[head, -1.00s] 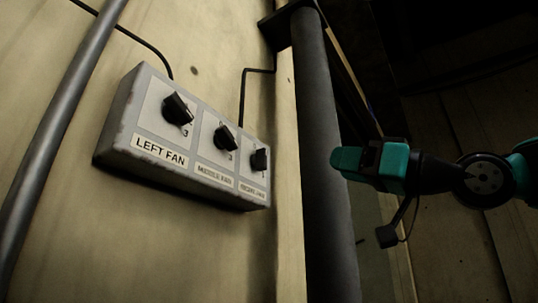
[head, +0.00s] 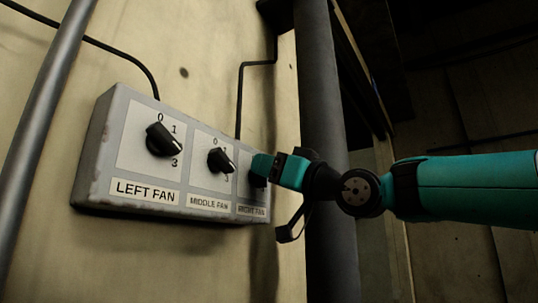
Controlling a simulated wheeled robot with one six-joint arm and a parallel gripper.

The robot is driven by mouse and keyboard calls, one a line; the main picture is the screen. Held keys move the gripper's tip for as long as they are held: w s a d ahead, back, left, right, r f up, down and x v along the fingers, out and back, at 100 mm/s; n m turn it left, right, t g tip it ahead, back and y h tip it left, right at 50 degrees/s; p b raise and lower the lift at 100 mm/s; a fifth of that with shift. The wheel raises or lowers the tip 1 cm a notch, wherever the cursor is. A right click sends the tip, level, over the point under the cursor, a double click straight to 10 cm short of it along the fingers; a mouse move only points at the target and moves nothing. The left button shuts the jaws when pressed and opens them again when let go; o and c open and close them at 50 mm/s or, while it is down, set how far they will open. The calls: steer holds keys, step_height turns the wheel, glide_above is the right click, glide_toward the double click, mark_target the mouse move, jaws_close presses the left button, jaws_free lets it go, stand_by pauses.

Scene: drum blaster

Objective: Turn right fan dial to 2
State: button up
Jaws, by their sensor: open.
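A grey control box (head: 98,180) is fixed to the wall, with three black dials labelled left, middle and right fan. The right fan dial (head: 258,180) is at the box's right end and is mostly hidden behind my gripper. Its setting cannot be read. My gripper (head: 257,165), teal at its tip, is at the dial, reaching in from the right. It is open, with its fingers overlapping the dial; I cannot tell whether they touch it. The left fan dial (head: 163,140) and middle fan dial (head: 219,160) are in clear view.
A thick dark vertical pipe (head: 325,110) stands just right of the box, behind my arm. A thinner grey pipe (head: 45,120) runs along the left. Black cables (head: 240,95) come out of the box's top. The wall below the box is clear.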

steer(key=shift+w+a, duration=0.1)
steer(key=shift+a, duration=0.05)
steer(key=shift+c, duration=0.4)
jaws_close()
steer(key=shift+m+t, duration=0.3)
steer(key=shift+m, duration=0.2)
steer(key=shift+w+d+f+m+t+h, duration=0.15)
steer(key=shift+m+t+h, duration=0.4)
steer(key=shift+m+h, duration=1.75)
steer(key=shift+w+d+f+m+t+h, duration=0.15)
steer(key=shift+m+t+h, duration=0.3)
steer(key=shift+m, duration=3.7)
steer(key=shift+w+f+m+t+h, duration=0.15)
steer(key=shift+m+t+h, duration=0.8)
steer(key=shift+m, duration=2.3)
steer(key=shift+g+h, duration=0.3)
steer(key=shift+g, duration=0.05)
